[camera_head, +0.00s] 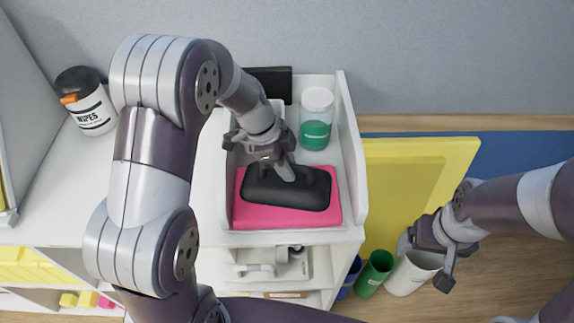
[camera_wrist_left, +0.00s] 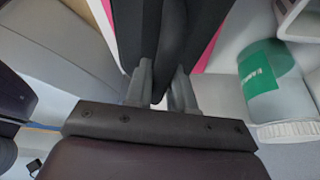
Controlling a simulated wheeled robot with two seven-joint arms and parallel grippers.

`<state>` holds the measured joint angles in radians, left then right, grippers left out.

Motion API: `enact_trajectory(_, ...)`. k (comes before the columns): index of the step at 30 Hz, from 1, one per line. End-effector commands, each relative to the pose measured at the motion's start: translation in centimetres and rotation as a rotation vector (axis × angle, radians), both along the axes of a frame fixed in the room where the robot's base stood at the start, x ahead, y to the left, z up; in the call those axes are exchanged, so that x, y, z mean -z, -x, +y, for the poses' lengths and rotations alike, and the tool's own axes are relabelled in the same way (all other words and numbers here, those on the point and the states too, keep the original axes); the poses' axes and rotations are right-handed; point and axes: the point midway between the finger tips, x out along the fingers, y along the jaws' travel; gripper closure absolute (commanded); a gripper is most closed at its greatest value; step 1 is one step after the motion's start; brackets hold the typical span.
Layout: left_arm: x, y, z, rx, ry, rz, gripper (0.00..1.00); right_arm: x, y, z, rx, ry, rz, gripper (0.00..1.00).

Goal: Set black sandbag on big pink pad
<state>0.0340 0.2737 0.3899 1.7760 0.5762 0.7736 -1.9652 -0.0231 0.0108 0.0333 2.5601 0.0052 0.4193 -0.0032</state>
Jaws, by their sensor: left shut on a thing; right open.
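The black sandbag (camera_head: 300,193) lies over the big pink pad (camera_head: 290,215) on the white cart's top shelf in the head view. Pink shows along its front and sides; whether it rests fully on the pad I cannot tell. My left gripper (camera_head: 287,172) reaches down and is shut on the sandbag's upper part. In the left wrist view the fingers (camera_wrist_left: 162,88) pinch the dark sandbag (camera_wrist_left: 172,45), with a strip of the pink pad (camera_wrist_left: 212,45) beside it. My right gripper (camera_head: 428,262) is open and empty, away to the right, above a white bin.
A wipes tub (camera_head: 87,102) stands on the left counter. A yellow panel (camera_head: 410,190), a green cup (camera_head: 375,272) and the white bin (camera_head: 410,275) are at right.

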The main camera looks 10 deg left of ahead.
Motion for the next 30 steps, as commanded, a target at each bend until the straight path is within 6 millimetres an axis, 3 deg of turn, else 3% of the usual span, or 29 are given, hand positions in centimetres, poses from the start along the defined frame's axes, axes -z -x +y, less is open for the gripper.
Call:
enact_trajectory(3, -0.2, -0.1, 0.0, -0.001, 0.001, -0.005, 1.00, -0.1, 0.0, 0.0, 0.000, 0.000, 0.000, 0.10)
enact_trajectory(4, -0.2, -0.1, 0.0, -0.001, 0.001, -0.005, 0.74, -0.1, 0.0, 0.0, 0.000, 0.000, 0.000, 0.10)
enact_trajectory(6, -0.2, -0.1, 0.0, -0.001, 0.001, -0.004, 0.51, -0.1, 0.0, 0.0, 0.000, 0.000, 0.000, 0.10)
enact_trajectory(7, -0.2, -0.1, 0.0, -0.001, 0.001, -0.004, 0.47, -0.1, 0.0, 0.0, 0.000, 0.000, 0.000, 0.10)
enact_trajectory(17, -0.3, 0.0, 0.2, 0.000, 0.000, -0.001, 0.47, 0.3, 0.0, 0.0, 0.000, 0.000, 0.000, 0.10)
enact_trajectory(23, -4.4, 0.0, 2.0, -0.002, -0.001, -0.008, 0.47, 1.7, 0.0, 0.0, 0.000, 0.000, 0.000, 0.10)
enact_trajectory(24, -6.9, 0.2, 2.4, -0.003, 0.000, -0.002, 0.47, -0.5, 0.1, 0.0, 0.000, 0.000, 0.002, 0.10)
enact_trajectory(25, -8.0, 0.2, 2.8, -0.004, 0.000, -0.001, 0.47, -1.6, 0.0, 0.0, 0.000, 0.000, 0.002, 0.10)
enact_trajectory(30, -11.3, 0.3, 4.2, -0.002, 0.000, 0.000, 0.47, -5.0, 0.0, 0.0, 0.000, 0.000, -0.001, 0.10)
